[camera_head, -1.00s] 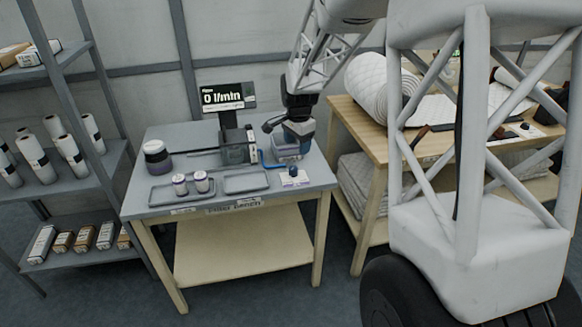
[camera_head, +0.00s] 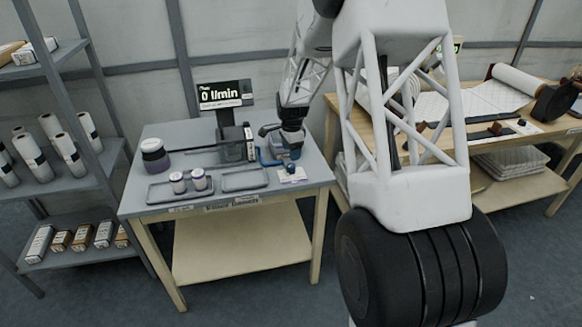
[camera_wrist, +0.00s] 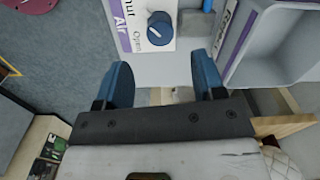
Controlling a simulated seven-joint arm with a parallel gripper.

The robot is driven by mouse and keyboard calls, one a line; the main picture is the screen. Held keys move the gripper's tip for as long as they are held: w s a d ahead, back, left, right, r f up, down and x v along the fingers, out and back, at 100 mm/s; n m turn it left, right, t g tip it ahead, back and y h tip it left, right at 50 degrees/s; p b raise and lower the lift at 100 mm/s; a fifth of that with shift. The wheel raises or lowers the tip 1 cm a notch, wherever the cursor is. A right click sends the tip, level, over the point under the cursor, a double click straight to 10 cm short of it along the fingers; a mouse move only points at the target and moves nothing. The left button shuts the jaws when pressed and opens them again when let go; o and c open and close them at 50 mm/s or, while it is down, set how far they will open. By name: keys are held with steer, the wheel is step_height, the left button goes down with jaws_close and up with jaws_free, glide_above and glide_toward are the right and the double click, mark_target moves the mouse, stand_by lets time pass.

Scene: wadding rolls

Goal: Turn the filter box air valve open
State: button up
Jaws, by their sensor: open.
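The air valve is a round blue knob (camera_wrist: 160,28) with a white pointer line, on a white panel (camera_wrist: 128,42) lettered "Air" and "Open", with a partly cut-off word above. I cannot tell which label the pointer marks. The panel also shows at the front right of the filter bench in the head view (camera_head: 293,174). The grey filter box (camera_wrist: 268,42) stands to the right of the panel in the wrist view. My gripper (camera_wrist: 164,76) is open and empty, its blue fingers apart from the knob. In the head view it hangs over the bench's right side, partly hidden.
A wooden table (camera_head: 540,138) stands to the right, shelves (camera_head: 70,180) to the left.

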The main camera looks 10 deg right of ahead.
mark_target(291, 165)
steer(key=shift+f, duration=3.9)
steer(key=shift+w, duration=0.1)
steer(key=c, duration=0.9)
